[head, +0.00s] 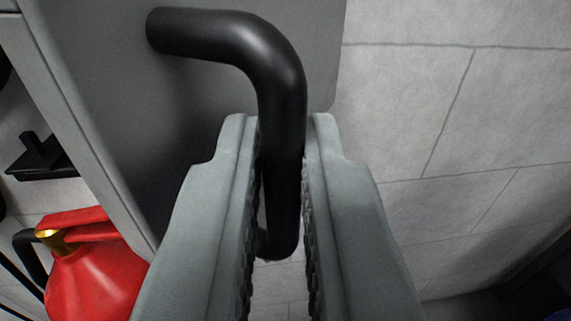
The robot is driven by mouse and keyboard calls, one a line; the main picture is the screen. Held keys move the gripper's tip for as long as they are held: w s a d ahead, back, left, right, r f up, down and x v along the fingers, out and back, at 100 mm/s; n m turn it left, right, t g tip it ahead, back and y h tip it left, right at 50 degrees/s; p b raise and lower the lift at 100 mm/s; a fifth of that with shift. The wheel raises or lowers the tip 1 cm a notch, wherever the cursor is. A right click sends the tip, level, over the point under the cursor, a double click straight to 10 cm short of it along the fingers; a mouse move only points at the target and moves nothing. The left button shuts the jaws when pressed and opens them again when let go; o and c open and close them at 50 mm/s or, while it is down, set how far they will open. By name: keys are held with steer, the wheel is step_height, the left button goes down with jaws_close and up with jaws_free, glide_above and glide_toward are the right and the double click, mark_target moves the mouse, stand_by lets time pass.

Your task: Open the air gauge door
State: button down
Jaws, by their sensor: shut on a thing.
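The air gauge door (190,115) is a grey panel at the upper left, with its right edge against the view of the block wall. A black bent bar handle (270,75) is fixed to it and curves down into the middle of the view. My gripper (282,130) is shut on the handle, with one grey finger on each side of the bar. The handle's lower end shows between the fingers. The fingers hide part of the door's lower area.
A red can (95,275) with a brass-coloured fitting is at the lower left, beyond the panel's edge. A black bracket-like item (40,157) is at the left. A pale block wall (460,120) fills the right, with a dark area at the lower right.

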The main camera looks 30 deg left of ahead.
steer(key=w+d+n+g+y, duration=0.8)
steer(key=d+g, duration=0.1)
steer(key=d, duration=0.1)
steer(key=shift+w+d, duration=0.15)
steer(key=shift+w, duration=0.15)
steer(key=shift+f, duration=0.1)
stand_by(0.5)
steer(key=c, duration=1.5)
jaws_free()
steer(key=shift+w, duration=0.1)
steer(key=v, duration=1.7)
steer(key=shift+d+f, duration=0.2)
steer(key=shift+f, duration=0.05)
